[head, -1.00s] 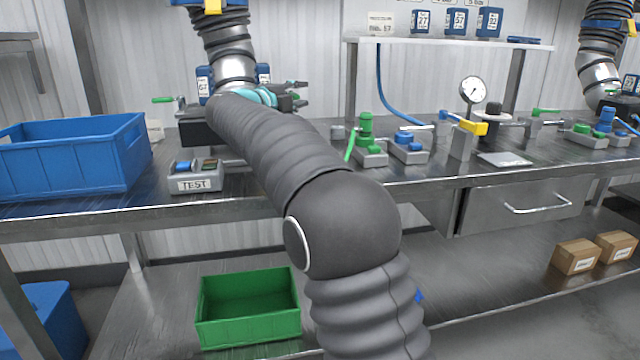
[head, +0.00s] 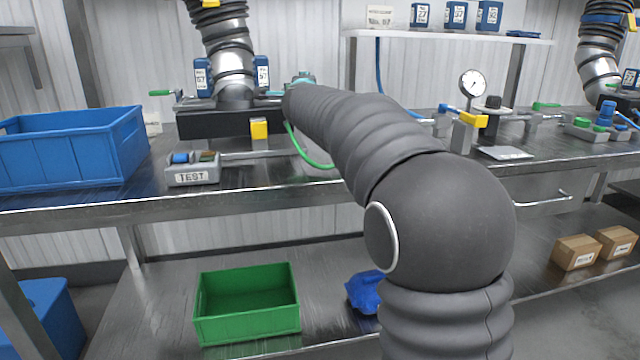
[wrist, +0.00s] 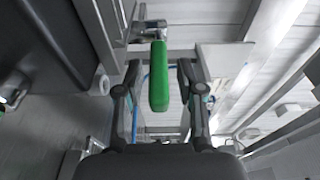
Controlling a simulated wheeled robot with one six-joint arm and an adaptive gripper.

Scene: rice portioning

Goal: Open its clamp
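In the wrist view, a green clamp handle (wrist: 158,78) points down from a metal bracket (wrist: 148,28). My gripper (wrist: 158,85) is open, with one dark finger on each side of the handle. Gaps show between the handle and both fingers, and I see no grip on it. Another green handle (head: 160,93) shows at the left end of the dark fixture (head: 215,122) under the left corrugated hose (head: 228,60). A third green handle (head: 546,105) is at the right. I cannot tell which one the wrist view shows.
A blue crate (head: 70,150) and a TEST box (head: 192,172) stand on the bench left. A gauge (head: 472,84) and yellow block (head: 472,119) stand right of my arm. A thin green curved strip (head: 305,152) hangs beside my arm. A green bin (head: 247,325) is below.

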